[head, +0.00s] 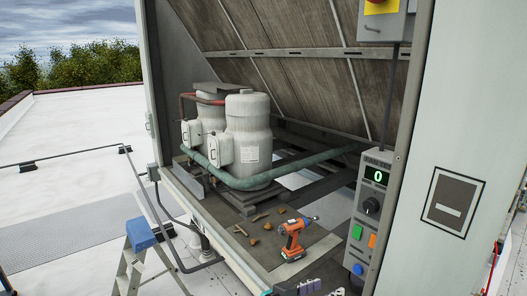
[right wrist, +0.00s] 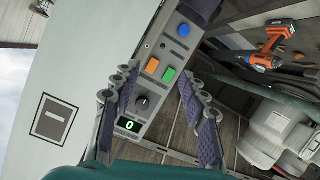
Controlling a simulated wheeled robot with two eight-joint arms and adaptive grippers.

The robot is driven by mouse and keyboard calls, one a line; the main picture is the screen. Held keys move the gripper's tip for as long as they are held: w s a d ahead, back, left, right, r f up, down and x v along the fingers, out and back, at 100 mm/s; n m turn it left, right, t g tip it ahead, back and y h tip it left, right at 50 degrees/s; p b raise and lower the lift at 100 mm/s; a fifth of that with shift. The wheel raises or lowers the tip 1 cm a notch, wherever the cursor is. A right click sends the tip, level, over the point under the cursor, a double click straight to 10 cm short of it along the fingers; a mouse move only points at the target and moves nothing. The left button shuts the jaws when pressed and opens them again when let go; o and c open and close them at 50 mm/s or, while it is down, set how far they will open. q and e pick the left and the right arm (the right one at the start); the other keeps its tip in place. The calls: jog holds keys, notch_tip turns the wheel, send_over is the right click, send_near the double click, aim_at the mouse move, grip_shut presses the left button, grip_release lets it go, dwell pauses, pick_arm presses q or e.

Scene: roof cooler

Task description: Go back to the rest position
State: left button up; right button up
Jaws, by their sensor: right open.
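My right gripper (head: 308,288) shows at the bottom edge of the head view, with only its finger ends visible. In the right wrist view my right gripper (right wrist: 158,108) is open, its two purple-padded fingers spread apart with nothing between them. Beyond the fingers is the grey control panel (head: 361,226), with a green display reading 0, a black knob (right wrist: 141,102), and orange, green and blue buttons. The panel also shows in the right wrist view (right wrist: 184,52). From these frames I cannot tell whether the fingers touch it. My left gripper is not in view.
An orange cordless drill (head: 292,240) stands on the cabinet floor beside several small brown pieces. White compressors (head: 247,140) and a green pipe (head: 215,172) stand behind. A stepladder (head: 140,245) with a blue top stands left. The open roof (head: 75,180) lies beyond.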

jog(key=s+d+f+n+g+y+b, duration=0.1)
jog(key=s+d+f+n+y+b, duration=0.15)
jog(key=f, duration=0.45)
jog(key=s+d+f+n+g+y+b, duration=0.1)
jog(key=d+f+y+b, duration=0.2)
jog(key=f, duration=0.4)
jog(key=s+f+n+y+b, duration=0.1)
jog(key=s+f+y+b, duration=0.2)
jog(key=f, duration=0.5)
jog(key=s+f+n+y+b, duration=0.2)
jog(key=s+f+y+b, duration=0.1)
jog(key=f+b, duration=0.2)
notch_tip(320, 180, down, 3)
jog(key=shift+a+r+t, duration=0.15)
jog(key=shift+a+t, duration=0.05)
jog(key=shift+t, duration=0.1)
jog(key=shift+c, duration=0.3)
dwell(0.9)
